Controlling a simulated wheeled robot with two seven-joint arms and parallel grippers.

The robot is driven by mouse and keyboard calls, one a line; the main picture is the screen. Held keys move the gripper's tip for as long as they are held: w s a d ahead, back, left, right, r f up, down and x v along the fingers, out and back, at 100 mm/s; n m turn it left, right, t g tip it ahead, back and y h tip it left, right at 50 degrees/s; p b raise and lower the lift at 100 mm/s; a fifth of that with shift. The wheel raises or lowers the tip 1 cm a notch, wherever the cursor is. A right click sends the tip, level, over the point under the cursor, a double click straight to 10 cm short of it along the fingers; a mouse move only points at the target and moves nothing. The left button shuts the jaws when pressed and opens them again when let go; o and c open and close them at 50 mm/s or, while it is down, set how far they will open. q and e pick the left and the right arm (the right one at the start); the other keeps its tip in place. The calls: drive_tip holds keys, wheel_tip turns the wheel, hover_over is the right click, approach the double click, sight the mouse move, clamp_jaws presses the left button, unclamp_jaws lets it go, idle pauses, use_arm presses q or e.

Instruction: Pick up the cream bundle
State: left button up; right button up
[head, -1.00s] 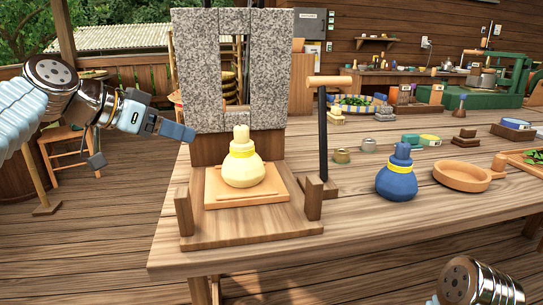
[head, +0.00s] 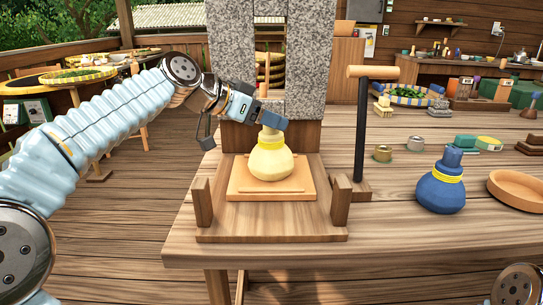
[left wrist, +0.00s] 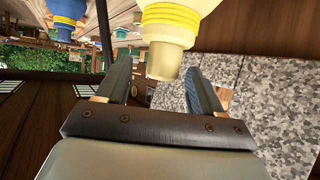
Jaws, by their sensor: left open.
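The cream bundle (head: 270,162), round with a yellow tie and a narrow neck, stands upright on a light wooden board (head: 240,189) in a wooden stand on the table. My left gripper (head: 274,119) is at the bundle's neck, partly covering its top in the head view. In the left wrist view, my left gripper (left wrist: 157,70) is open, and the neck end of the cream bundle (left wrist: 164,58) shows between its fingertips, with gaps on both sides. My right gripper is out of view.
Speckled stone pillars (head: 309,60) rise just behind the bundle. A wooden mallet-like post (head: 362,130) stands to its right. A blue bundle (head: 441,187) and a round wooden dish (head: 518,188) are further right. Low wooden posts (head: 203,202) edge the stand.

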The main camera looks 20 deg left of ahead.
use_arm(q)
drive_tip(key=x, duration=0.3)
drive_tip(key=shift+w+d+f, duration=0.1)
drive_tip(key=shift+w+f, duration=0.05)
drive_tip(key=shift+w, duration=0.1)
drive_tip(key=shift+c, duration=0.5)
clamp_jaws()
